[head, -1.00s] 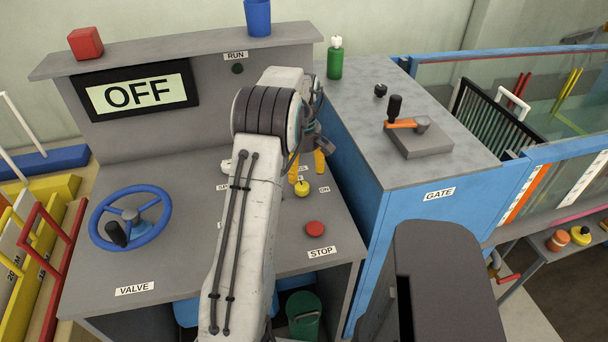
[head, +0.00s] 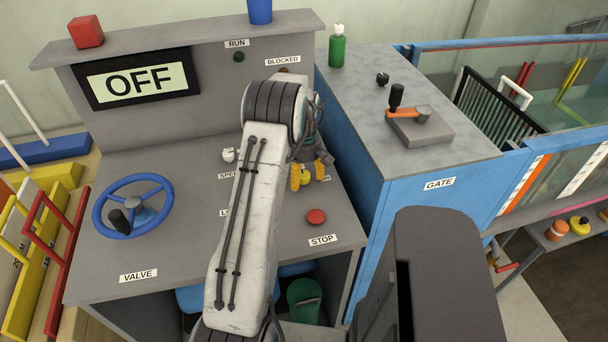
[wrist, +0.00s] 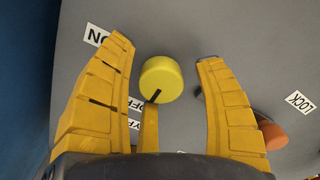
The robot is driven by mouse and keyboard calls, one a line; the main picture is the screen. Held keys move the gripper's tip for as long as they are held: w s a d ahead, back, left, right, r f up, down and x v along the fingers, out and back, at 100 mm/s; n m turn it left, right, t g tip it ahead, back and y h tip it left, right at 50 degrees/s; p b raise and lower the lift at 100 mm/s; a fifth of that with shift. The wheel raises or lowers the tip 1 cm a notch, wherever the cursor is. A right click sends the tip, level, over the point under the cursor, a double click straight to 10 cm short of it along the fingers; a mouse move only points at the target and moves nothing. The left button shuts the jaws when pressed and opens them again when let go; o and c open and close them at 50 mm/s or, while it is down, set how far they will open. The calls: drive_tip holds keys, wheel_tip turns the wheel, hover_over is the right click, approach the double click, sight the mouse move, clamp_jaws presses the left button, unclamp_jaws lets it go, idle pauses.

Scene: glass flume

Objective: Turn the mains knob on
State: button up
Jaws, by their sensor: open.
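The yellow mains knob (wrist: 160,77) stands on the console top between the spread fingers of my gripper (wrist: 166,58), with gaps on both sides. A third finger (wrist: 150,128) reaches close to the knob's lower edge; I cannot tell if it touches. The knob's black mark points down-left, near the partly hidden OFF label (wrist: 135,104). The ON label (wrist: 97,35) lies beyond the left finger. In the head view my open gripper (head: 308,174) is at the knob, partly hidden by my arm. The display (head: 138,79) reads OFF.
A red STOP button (head: 316,216) sits in front of the knob. A blue valve wheel (head: 133,206) is at the left of the console. An orange knob (wrist: 272,136) near the LOCK label is beside the right finger. The gate cabinet (head: 440,184) stands to the right.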

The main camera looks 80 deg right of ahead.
drive_tip(key=c, duration=1.2)
drive_tip(key=shift+a+f, duration=0.1)
drive_tip(key=m+b, duration=0.1)
drive_tip(key=m, duration=0.3)
drive_tip(key=shift+f+b, duration=0.1)
drive_tip(key=shift+b, duration=0.3)
drive_tip(key=m+b, duration=0.1)
drive_tip(key=m, duration=0.3)
drive_tip(key=shift+a+m, duration=0.15)
drive_tip(key=shift+m, duration=0.25)
drive_tip(key=m, duration=0.4)
drive_tip(key=shift+w+b, duration=0.1)
drive_tip(key=shift+b, duration=0.25)
drive_tip(key=shift+m, duration=2.5)
